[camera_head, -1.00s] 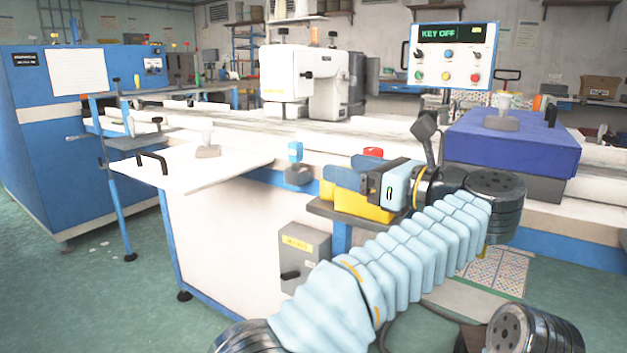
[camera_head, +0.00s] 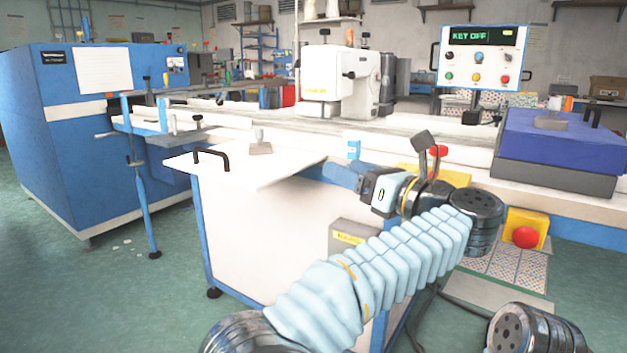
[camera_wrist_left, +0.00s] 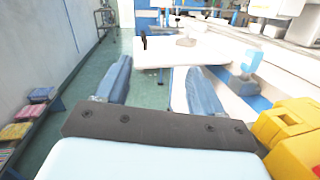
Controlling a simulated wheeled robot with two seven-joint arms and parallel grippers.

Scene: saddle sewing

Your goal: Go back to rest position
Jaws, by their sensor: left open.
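My left gripper (camera_head: 343,176) is in the middle of the head view, in front of the sewing machine's long bench. In the left wrist view, its two blue fingers (camera_wrist_left: 160,88) stand wide apart with nothing between them. They point towards the white side table (camera_wrist_left: 185,50), and floor shows between them. My left arm reaches in from the bottom of the head view with its pale blue sleeve. My right gripper is not in view.
The white table (camera_head: 240,165) has a black handle. A yellow box with a red button (camera_head: 525,237) is right of my arm. Yellow parts (camera_wrist_left: 290,125) lie close right of the gripper. A blue cabinet (camera_head: 95,140) stands left; open green floor (camera_head: 110,290) is in front.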

